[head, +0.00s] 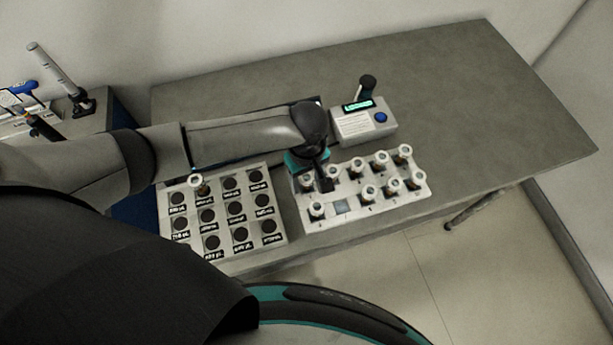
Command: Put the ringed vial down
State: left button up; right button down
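My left gripper (323,184) points down over the left part of the white vial rack (325,223). Its fingers are small and dark, and I cannot tell whether they are open or hold a vial. Several capped vials stand upright in the rack, among them a vial (317,210) at the front left, one (306,182) beside the gripper and one (404,153) at the back right. A front-row place (342,206) looks empty. I cannot make out which vial is the ringed one; the gripper hides part of the rack. My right gripper is not in view.
A labelled tray (222,253) with dark round wells stands to the left, with one vial (197,182) at its back left. A device (364,127) with a green display and blue button stands behind the rack. The grey table (480,100) is clear on the right.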

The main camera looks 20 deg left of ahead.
aim_at(307, 178)
pick_arm(q)
jog(key=shift+o, duration=0.4)
jog(key=shift+r, duration=0.1)
notch_tip(307, 178, up, 12)
jog(key=p, duration=0.2)
jog(key=shift+d, duration=0.1)
dwell(1.1)
